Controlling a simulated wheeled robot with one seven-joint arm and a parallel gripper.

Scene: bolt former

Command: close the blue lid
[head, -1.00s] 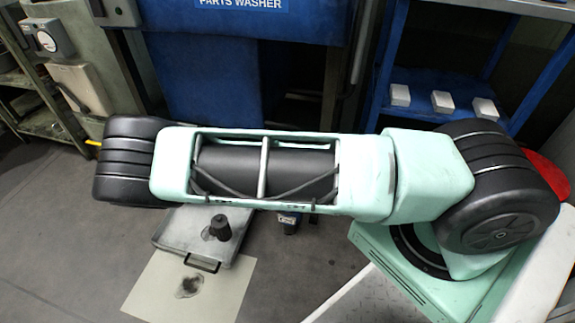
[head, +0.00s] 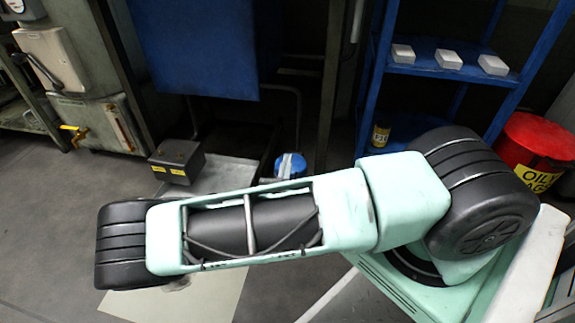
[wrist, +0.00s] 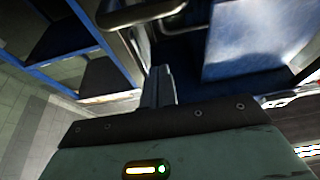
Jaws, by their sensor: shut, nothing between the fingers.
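In the wrist view a blue, shiny surface (wrist: 255,45) stands at the upper right, beyond my gripper. My gripper (wrist: 158,75) is shut and empty in the wrist view, pointing up toward a grey bar (wrist: 140,14). It looks apart from the blue surface. In the head view my gripper is hidden behind my arm.
A blue shelf (head: 430,68) with several pale blocks stands right of the washer. A red oily-rag bin (head: 535,148) is at the far right. Grey floor is clear at lower left.

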